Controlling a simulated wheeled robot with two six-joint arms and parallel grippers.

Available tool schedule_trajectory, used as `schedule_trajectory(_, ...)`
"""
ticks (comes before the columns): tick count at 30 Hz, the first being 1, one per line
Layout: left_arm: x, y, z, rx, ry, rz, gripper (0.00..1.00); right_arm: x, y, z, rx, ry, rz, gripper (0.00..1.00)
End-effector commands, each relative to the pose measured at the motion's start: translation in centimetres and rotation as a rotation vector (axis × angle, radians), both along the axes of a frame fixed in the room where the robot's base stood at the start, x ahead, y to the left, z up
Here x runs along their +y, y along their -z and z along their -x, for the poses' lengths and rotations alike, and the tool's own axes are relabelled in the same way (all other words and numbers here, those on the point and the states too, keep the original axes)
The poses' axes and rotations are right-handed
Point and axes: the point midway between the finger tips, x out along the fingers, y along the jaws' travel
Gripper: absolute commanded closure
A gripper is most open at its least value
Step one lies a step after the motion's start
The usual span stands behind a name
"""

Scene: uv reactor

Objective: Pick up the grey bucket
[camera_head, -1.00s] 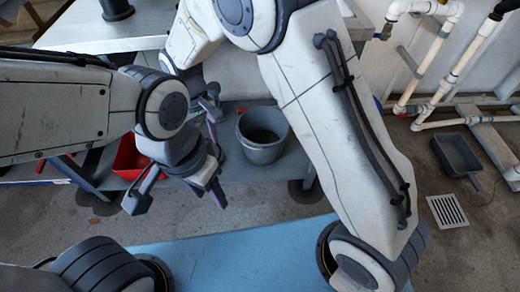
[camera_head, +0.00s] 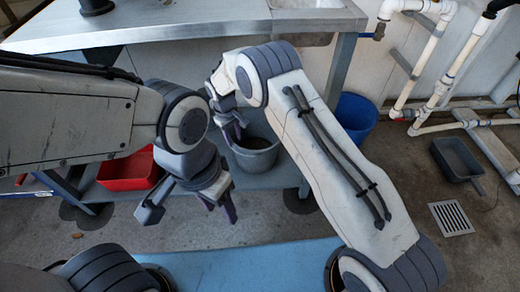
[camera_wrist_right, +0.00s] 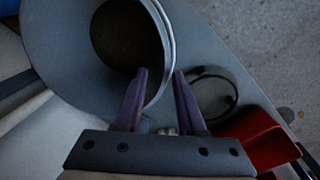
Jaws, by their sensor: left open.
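The grey bucket (camera_head: 262,160) stands upright on the low shelf under the metal table, partly hidden by my right arm in the head view. In the right wrist view the bucket (camera_wrist_right: 60,55) shows its round rim and dark inside. My right gripper (camera_wrist_right: 162,72) is open, with one finger over the inner side of the rim and one over the outer side; I cannot tell whether they touch it. It also shows at the bucket's left edge in the head view (camera_head: 232,128). My left gripper (camera_head: 190,212) is open and empty, in front of the shelf, lower left of the bucket.
A red bin (camera_head: 125,172) stands on the shelf left of the bucket. The metal table (camera_head: 190,27) is above. A blue bucket (camera_head: 357,115) stands behind my right arm. White pipes (camera_head: 440,75) and a dark tray (camera_head: 455,158) are at the right.

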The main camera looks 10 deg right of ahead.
Motion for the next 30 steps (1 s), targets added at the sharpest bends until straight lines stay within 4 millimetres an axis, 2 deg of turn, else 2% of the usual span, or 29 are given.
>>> schedule_trajectory(1, 0.0, 0.7, 0.0, 0.000, 0.000, 0.000, 0.50, -0.1, 1.1, 0.0, 0.002, 0.000, 0.001, 0.61)
schedule_trajectory(6, 0.0, 2.2, 0.0, 0.000, 0.000, 0.000, 0.50, -0.3, 3.8, -0.1, 0.001, 0.000, 0.000, 0.61)
schedule_trajectory(14, 0.0, 3.4, 0.0, 0.000, 0.000, 0.000, 0.50, -0.5, 5.6, 0.0, 0.001, 0.000, 0.000, 0.61)
schedule_trajectory(21, 0.0, 6.1, 0.0, 0.000, 0.000, 0.000, 0.50, -1.0, 9.1, 0.2, 0.001, 0.000, 0.000, 0.61)
schedule_trajectory(24, 0.0, 6.4, 0.0, 0.000, 0.000, 0.000, 0.50, -1.1, 9.7, 0.1, 0.001, 0.000, 0.000, 0.61)
schedule_trajectory(30, 0.0, 6.2, 0.0, 0.000, 0.000, 0.000, 0.50, -1.1, 9.5, 0.1, 0.001, 0.001, -0.001, 0.61)
